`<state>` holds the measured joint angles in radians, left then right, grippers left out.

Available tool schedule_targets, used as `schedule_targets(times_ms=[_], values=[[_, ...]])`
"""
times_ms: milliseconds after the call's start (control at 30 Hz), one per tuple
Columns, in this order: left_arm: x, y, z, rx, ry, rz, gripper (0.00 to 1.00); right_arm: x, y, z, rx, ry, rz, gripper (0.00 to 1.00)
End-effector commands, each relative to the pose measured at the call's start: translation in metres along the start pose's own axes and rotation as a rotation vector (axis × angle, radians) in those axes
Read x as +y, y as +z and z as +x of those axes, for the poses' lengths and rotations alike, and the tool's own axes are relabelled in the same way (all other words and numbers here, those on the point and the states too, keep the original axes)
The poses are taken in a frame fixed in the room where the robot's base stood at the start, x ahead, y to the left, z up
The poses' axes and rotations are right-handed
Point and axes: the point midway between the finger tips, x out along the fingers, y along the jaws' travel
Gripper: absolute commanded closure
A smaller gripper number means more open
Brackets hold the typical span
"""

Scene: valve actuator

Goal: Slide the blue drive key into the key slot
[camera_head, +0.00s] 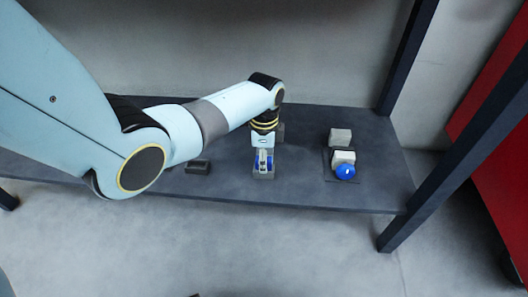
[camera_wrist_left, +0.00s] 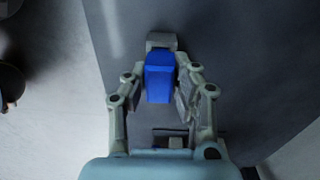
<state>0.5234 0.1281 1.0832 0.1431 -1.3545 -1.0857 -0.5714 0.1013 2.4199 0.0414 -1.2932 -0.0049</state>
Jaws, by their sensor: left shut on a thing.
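My left gripper (camera_head: 263,161) points down over the shelf, its fingers around the blue drive key. In the left wrist view the blue key (camera_wrist_left: 159,78) sits between the two fingers (camera_wrist_left: 158,85), and the gripper is shut on it. Only a little blue shows between the fingers in the head view. A grey block (camera_head: 263,176) lies at the fingertips; I cannot tell whether the key touches it. The key slot cannot be made out clearly. My right gripper is in neither view.
A pale block (camera_head: 343,157) with a blue round part (camera_head: 345,172) stands on the shelf to the right, with another pale block (camera_head: 340,136) behind it. A small dark block (camera_head: 198,167) lies left of the gripper. The dark shelf (camera_head: 300,187) has a post (camera_head: 455,155) at its right end.

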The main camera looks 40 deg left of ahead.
Motion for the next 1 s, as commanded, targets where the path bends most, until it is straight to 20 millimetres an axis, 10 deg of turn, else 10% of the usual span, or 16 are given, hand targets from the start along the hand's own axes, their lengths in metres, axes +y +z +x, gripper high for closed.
schedule_targets(times_ms=[233, 567, 1000], values=[[0.0, 0.0, 0.0, 0.001, -0.001, 0.0, 0.48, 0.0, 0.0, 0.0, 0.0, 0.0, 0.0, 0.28], [-0.001, 0.0, -0.003, 0.001, -0.002, 0.0, 0.48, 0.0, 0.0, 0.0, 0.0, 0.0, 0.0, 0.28], [-0.001, 0.0, -0.088, 0.002, -0.005, 0.001, 0.48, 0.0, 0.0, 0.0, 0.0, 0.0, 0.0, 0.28]])
